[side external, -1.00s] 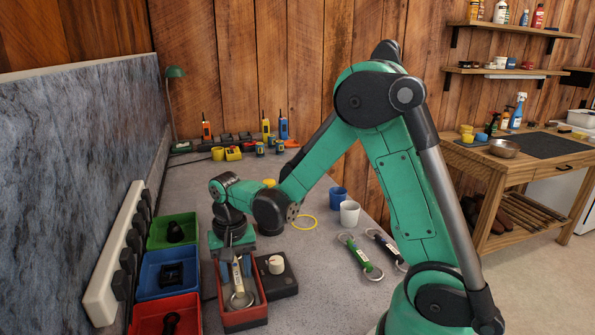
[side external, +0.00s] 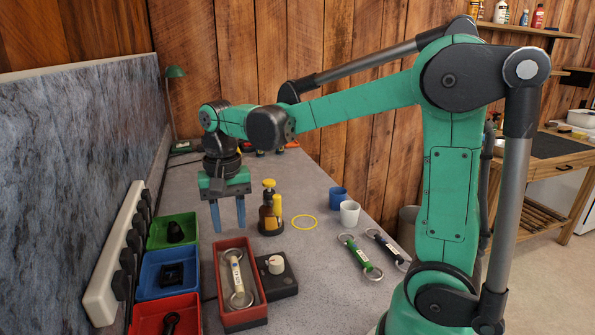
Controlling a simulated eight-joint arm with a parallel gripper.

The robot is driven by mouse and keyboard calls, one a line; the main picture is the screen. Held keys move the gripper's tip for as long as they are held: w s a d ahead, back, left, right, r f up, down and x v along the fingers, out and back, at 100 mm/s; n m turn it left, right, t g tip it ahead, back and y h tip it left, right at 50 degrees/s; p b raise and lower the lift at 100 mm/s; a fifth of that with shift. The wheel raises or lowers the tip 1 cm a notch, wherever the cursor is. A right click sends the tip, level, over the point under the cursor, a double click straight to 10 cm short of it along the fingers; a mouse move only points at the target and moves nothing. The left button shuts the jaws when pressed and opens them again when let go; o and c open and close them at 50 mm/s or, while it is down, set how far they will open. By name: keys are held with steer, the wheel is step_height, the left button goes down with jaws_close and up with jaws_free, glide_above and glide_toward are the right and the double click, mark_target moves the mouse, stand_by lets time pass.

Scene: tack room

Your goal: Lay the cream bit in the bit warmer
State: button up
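The cream bit (side external: 236,272) has a cream middle bar with a dark mark and a metal ring at each end. It lies lengthwise inside the red bit warmer (side external: 259,312), an open box with a grey inside. My gripper (side external: 229,217) is above and behind the warmer in the picture, clear of the bit, with its two blue fingers apart, pointing down and empty. A dark control box with a pale knob (side external: 276,264) stands against the warmer's right side.
Green (side external: 174,232), blue (side external: 171,272) and red (side external: 168,314) bins with dark items stand left of the warmer.

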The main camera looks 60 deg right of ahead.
steer(key=s+a+n+t, duration=0.3)
steer(key=s+n+t, duration=0.2)
steer(key=n+t, duration=0.2)
steer(key=shift+s+a+n, duration=0.4)
steer(key=shift+n, duration=0.6)
